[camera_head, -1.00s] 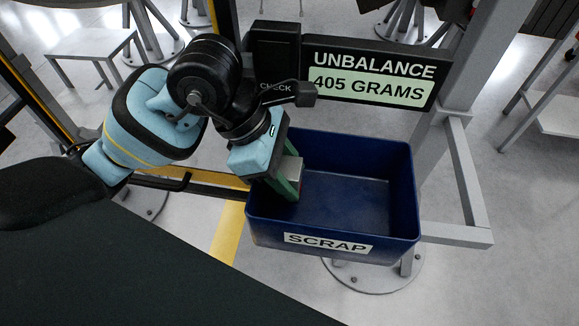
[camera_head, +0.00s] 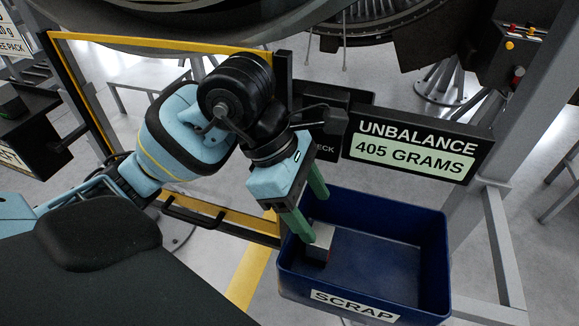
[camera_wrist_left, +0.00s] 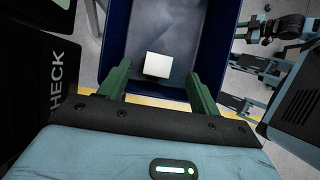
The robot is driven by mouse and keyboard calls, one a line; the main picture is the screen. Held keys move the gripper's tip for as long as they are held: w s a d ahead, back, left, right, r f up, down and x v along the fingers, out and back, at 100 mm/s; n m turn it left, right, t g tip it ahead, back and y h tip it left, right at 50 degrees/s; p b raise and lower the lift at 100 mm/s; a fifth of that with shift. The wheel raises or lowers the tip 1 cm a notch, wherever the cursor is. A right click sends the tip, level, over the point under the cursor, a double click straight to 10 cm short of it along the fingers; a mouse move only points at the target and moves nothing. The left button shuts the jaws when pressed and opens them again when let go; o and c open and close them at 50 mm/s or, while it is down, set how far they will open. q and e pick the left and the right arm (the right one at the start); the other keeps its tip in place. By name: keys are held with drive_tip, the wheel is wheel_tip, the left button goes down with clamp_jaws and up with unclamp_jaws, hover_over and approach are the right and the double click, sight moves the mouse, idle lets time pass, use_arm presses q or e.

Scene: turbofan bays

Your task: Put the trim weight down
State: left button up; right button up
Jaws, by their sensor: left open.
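The trim weight is a small pale grey block (camera_head: 321,237) inside the blue scrap bin (camera_head: 365,312), near its left wall. It appears to rest on the bin floor. In the left wrist view the block (camera_wrist_left: 159,65) lies just beyond and between the fingertips, with a gap on both sides. My left gripper (camera_head: 312,214) reaches down into the bin with its two green fingers spread open. One finger partly covers the block's left side in the head view. My right gripper is not in view.
The unbalance display (camera_head: 418,147) reads 405 grams and stands behind the bin. A dark check panel (camera_head: 335,150) is close beside my left wrist. A yellow-edged frame (camera_head: 262,222) runs behind my arm. The rest of the bin floor is clear.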

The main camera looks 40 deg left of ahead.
use_arm(q)
drive_tip(key=v, duration=0.7)
drive_tip(key=shift+s+r, duration=0.1)
drive_tip(key=shift+r, duration=0.05)
idle(0.3)
